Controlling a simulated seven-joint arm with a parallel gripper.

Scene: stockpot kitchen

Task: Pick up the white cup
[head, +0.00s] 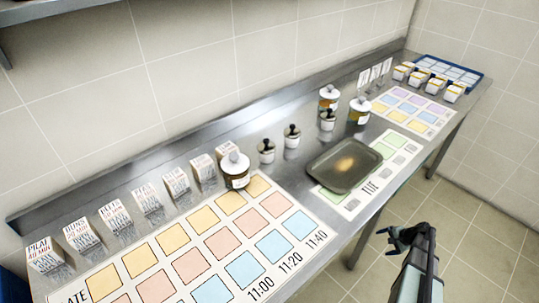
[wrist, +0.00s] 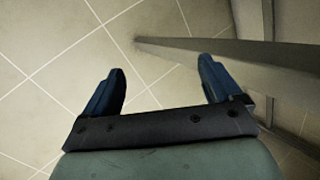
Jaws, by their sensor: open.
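I cannot tell which one is the white cup of the task. My gripper (head: 395,238) is off the counter's front edge, over the floor, well apart from the cups. In the wrist view my gripper (wrist: 161,68) is open, with nothing between its fingers. No cup shows in that view.
A dark tray (head: 344,166) lies on the counter near its front edge. White-lidded jars (head: 235,170) stand near the cups. Labelled boxes (head: 112,217) line the back left. A colored card sheet (head: 190,265) covers the front left. A blue tray (head: 450,70) is far right.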

